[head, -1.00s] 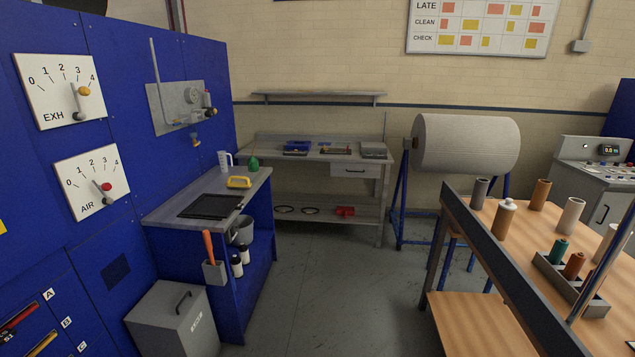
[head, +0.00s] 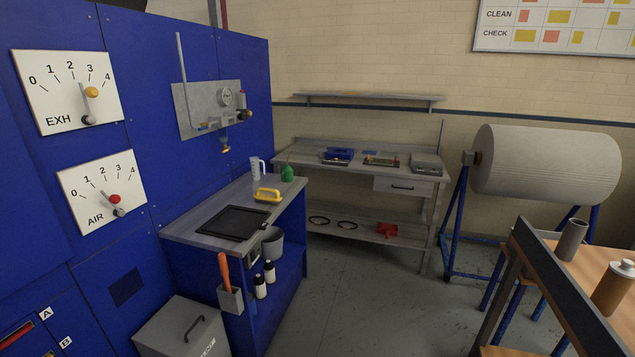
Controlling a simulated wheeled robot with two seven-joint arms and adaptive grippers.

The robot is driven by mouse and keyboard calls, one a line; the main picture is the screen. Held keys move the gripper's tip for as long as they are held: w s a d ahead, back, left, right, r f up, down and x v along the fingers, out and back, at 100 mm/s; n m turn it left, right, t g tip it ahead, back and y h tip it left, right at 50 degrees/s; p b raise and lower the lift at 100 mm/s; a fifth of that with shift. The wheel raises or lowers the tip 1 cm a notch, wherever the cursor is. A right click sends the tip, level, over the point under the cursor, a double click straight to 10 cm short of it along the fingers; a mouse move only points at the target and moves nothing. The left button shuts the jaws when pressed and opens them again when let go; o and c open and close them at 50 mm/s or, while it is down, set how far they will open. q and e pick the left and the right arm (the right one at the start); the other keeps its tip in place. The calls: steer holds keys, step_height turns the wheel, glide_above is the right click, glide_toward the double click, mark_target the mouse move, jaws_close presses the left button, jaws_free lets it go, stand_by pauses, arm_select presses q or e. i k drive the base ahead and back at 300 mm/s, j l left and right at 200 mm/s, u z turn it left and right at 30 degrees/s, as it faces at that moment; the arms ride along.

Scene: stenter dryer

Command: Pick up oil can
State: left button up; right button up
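A small green can with a thin spout, which looks like the oil can (head: 287,173), stands upright at the far right corner of the grey-topped blue cabinet (head: 196,235). A clear measuring jug (head: 257,167) stands just left of it. A yellow-handled tool (head: 268,195) lies in front of it on the same top. Neither of my grippers shows in the head view.
A black tray (head: 232,223) lies on the cabinet top. A grey lidded bin (head: 184,328) stands in front of the cabinet. A grey workbench (head: 400,187) is behind it. A wooden-topped table (head: 588,275) stands at the right. The floor (head: 365,300) between is clear.

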mark_target(287, 173)
steer(key=i+l+u, duration=0.5)
steer(key=i+l+z, duration=0.1)
steer(key=i+l, duration=0.25)
steer(key=l, duration=0.15)
steer(key=i+l+z, duration=0.1)
steer(key=i+l, duration=0.25)
steer(key=l, duration=0.15)
